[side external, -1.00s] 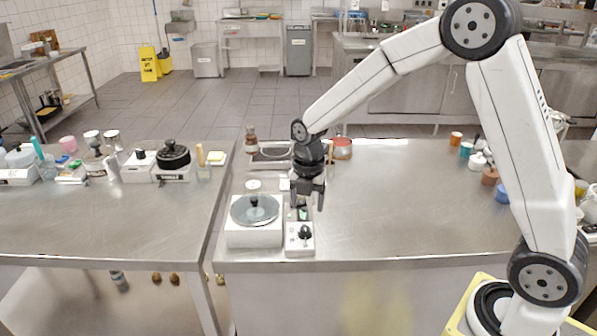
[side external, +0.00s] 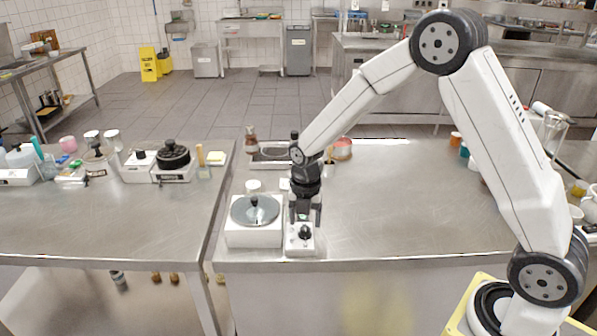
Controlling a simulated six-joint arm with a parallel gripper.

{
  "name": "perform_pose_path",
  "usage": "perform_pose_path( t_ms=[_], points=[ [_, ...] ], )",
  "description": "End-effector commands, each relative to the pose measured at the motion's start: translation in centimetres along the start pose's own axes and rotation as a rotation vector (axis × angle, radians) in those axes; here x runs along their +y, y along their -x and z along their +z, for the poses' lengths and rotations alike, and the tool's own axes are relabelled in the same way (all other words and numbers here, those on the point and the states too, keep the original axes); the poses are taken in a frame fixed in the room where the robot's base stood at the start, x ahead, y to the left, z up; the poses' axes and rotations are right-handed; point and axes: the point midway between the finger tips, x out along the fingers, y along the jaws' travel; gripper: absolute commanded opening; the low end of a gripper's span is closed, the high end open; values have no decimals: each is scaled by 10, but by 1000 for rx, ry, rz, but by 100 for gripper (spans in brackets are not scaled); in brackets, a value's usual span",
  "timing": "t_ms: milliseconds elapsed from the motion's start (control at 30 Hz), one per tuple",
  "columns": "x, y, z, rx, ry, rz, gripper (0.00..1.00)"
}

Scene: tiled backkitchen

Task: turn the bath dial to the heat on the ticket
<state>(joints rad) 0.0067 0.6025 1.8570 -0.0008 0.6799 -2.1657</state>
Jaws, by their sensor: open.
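The bath (side external: 243,236) is a white box with a round grey lid (side external: 244,211) and a dark knob on top, near the front left corner of the steel table. Its control panel (side external: 292,248) is a small white box just to the right, with a black dial (side external: 305,232) on its top. My gripper (side external: 305,220) points down with open, empty jaws, just above and behind the dial. I cannot tell whether the fingers touch the dial. The panel's display is mostly hidden by the gripper. I cannot make out a readable ticket.
A tray (side external: 266,163), a brown bottle (side external: 250,140) and a red-topped pot (side external: 342,148) stand behind my gripper. Coloured jars (side external: 456,140) stand at the right, partly behind my arm. The middle of the table (side external: 400,215) is clear. A second table (side external: 110,220) with lab ware is at left.

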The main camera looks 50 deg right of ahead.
Motion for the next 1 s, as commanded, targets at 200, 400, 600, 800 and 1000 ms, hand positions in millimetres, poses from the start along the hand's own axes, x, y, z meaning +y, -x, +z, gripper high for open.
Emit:
perform_pose_path(
  t_ms=[200,400,600,800,1000],
  points=[
    [0,-20,0,0,0,-1,71],
    [0,-25,0,-1,0,1,71],
    [0,-25,0,-1,0,1,71],
    [0,-25,0,-1,0,1,11],
    [0,-25,0,-1,-1,1,0]
  ],
)
